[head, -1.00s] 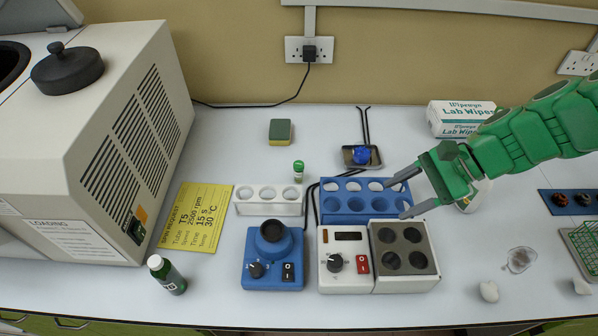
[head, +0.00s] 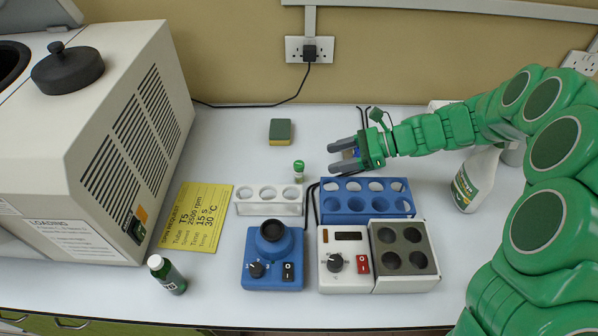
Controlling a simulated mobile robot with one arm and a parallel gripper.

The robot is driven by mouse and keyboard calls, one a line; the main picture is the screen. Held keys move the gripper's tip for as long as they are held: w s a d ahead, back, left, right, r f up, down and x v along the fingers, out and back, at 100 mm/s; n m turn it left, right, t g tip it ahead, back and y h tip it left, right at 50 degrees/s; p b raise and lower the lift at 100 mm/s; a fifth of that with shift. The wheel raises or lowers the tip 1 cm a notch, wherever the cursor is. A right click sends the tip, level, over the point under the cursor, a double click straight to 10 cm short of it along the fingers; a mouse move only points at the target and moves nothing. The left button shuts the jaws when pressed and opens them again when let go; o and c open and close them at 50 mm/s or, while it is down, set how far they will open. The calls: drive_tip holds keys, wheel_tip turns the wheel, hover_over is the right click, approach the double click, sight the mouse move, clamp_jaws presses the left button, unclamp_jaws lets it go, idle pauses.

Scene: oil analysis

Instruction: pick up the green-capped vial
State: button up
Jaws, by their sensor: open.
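The green-capped vial (head: 298,171) stands upright on the bench, behind the right end of the white rack. My gripper (head: 332,158) is open, just to the right of the vial, with its grey fingers pointing left toward it. The fingers and the vial look apart, with a small gap. Nothing shows between the fingers except part of a blue item behind or below them, mostly hidden by my gripper.
A white rack (head: 242,208) and a blue rack (head: 368,212) stand in front. A blue mixer (head: 258,270) and a heater block (head: 345,275) are nearer. A sponge (head: 280,132) lies behind. The centrifuge (head: 110,140) fills the left. A spray bottle (head: 473,180) stands right.

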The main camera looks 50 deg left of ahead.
sight(299, 173)
drive_tip(key=shift+s+a+f, duration=0.1)
drive_tip(key=shift+a+f, duration=0.4)
drive_tip(key=shift+a, duration=0.25)
drive_tip(key=shift+x, duration=3.6)
drive_tip(key=shift+f, duration=0.1)
clamp_jaws()
